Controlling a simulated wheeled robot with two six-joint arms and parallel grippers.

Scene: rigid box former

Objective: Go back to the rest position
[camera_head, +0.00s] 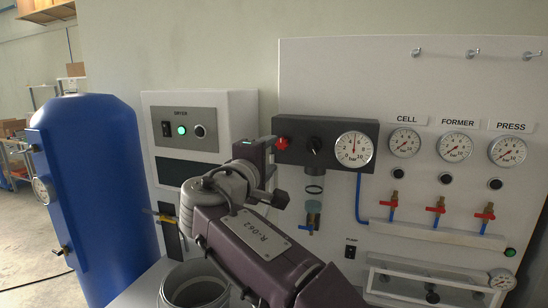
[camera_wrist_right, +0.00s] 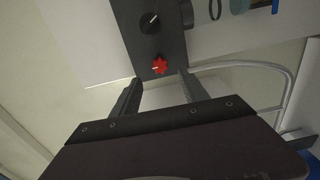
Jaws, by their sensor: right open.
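My right gripper (camera_head: 270,172) is in front of the white panel's left edge in the head view, at the end of my arm marked R-062. In the right wrist view the gripper (camera_wrist_right: 159,80) is open, with its two dark fingers apart and nothing held between them. A red knob (camera_wrist_right: 160,66) on the dark regulator block shows just beyond and between the fingertips; I cannot tell the exact gap. The red knob (camera_head: 282,143) also shows in the head view, close to the upper finger. My left gripper is in neither view.
The regulator block carries a black knob (camera_head: 315,145) and a round gauge (camera_head: 354,149). A dryer (camera_head: 245,110) stands left of the panel, and a blue tank (camera_head: 90,190) farther left. Red-handled valves (camera_head: 435,210) sit at right. A grey cylinder (camera_head: 195,290) stands below.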

